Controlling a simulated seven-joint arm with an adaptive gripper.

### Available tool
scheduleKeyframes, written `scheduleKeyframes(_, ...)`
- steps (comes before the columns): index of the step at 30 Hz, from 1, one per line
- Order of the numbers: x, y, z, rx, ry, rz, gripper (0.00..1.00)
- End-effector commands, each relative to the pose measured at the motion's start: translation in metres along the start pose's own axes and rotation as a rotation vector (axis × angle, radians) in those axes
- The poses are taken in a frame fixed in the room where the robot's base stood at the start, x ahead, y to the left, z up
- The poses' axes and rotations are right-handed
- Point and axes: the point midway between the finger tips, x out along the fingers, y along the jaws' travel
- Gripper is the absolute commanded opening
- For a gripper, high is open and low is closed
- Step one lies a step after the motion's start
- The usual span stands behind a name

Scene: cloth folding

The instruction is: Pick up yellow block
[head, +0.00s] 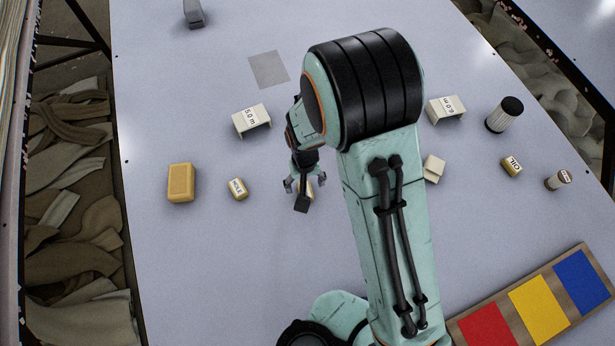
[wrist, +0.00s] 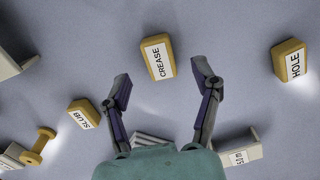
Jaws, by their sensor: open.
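Several yellow blocks with white labels are in view. The block marked CREASE (wrist: 158,57) lies on the table, just beyond and between my gripper's fingertips (wrist: 160,72) in the wrist view. My gripper (head: 304,184) is open and empty, the fingers spread either side of that block's line. In the head view the CREASE block (head: 308,190) is mostly hidden by my gripper. The HOLE block (head: 237,188) lies to its left and also shows in the wrist view (wrist: 290,62). A SLUB block (wrist: 84,113) lies left in the wrist view. A larger plain yellow block (head: 181,182) lies further left in the head view.
White brackets (head: 252,120) and (head: 446,108) stand on the table. An OIL block (head: 511,165), a black-capped cylinder (head: 505,115) and a small cylinder (head: 558,180) are at right. A board (head: 493,306) with red, yellow and blue squares lies at lower right.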

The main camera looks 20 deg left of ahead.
Motion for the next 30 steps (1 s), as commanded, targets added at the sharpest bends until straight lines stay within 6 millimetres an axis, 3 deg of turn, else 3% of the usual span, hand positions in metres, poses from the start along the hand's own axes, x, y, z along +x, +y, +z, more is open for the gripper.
scheduleKeyframes(6, 0.026, 0.0, 0.0, 0.0, -0.001, -0.001, 0.63)
scheduleKeyframes(15, 0.029, 0.0, 0.0, 0.001, 0.001, -0.001, 0.63)
scheduleKeyframes(20, 0.029, 0.0, 0.0, 0.001, 0.001, -0.001, 0.13)
scheduleKeyframes(21, 0.029, 0.0, 0.0, 0.001, 0.001, -0.001, 0.07)
scheduleKeyframes(30, 0.029, 0.0, 0.0, 0.001, 0.001, -0.001, 0.07)
